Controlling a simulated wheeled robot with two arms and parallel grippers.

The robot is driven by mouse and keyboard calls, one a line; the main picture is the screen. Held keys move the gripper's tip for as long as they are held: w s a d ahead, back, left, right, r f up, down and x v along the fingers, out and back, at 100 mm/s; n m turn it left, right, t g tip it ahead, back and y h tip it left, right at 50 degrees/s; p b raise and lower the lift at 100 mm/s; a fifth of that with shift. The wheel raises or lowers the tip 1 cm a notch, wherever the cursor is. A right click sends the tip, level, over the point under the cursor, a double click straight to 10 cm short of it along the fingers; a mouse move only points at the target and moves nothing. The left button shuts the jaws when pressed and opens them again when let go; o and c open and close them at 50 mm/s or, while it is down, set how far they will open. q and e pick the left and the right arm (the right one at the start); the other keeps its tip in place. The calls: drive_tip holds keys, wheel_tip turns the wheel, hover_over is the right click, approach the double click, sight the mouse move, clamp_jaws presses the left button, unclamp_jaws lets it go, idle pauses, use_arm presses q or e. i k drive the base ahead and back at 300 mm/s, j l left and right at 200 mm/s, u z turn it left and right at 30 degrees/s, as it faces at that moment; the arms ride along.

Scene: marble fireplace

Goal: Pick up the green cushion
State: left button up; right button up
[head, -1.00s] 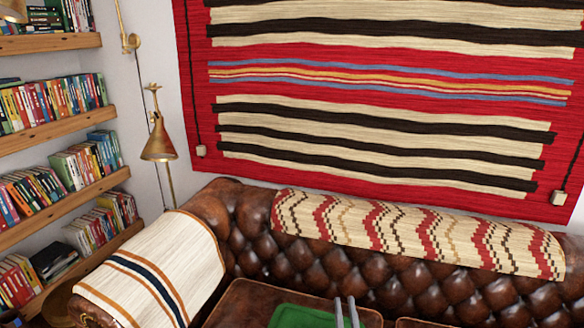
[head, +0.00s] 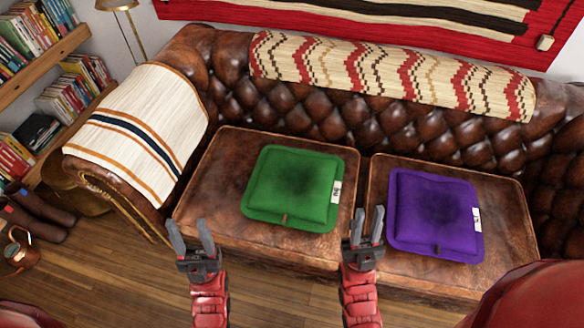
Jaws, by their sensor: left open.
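The green cushion (head: 294,188) lies flat on the left seat of the brown leather sofa in the head view, with a white tag on its right edge. My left gripper (head: 191,237) is open and empty, in front of the sofa, to the left of and nearer than the green cushion. My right gripper (head: 364,225) has its fingers apart and empty, near the gap between the two seats, right of the green cushion. Neither gripper appears to touch the cushion.
A purple cushion (head: 434,215) lies on the right seat. The sofa's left arm carries a striped cloth (head: 142,128), and its back a zigzag-patterned cloth (head: 390,75). A bookshelf (head: 58,100) stands at the left. Wooden floor (head: 120,270) shows in front.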

sight(305, 185)
drive_tip(key=k+l+z, duration=0.25)
drive_tip(key=l+z, duration=0.3)
drive_tip(key=k+l+z, duration=0.1)
drive_tip(key=l+z, duration=0.15)
drive_tip(key=l, duration=0.2)
drive_tip(key=l+z, duration=0.25)
drive_tip(key=l, duration=0.15)
drive_tip(key=k, duration=0.05)
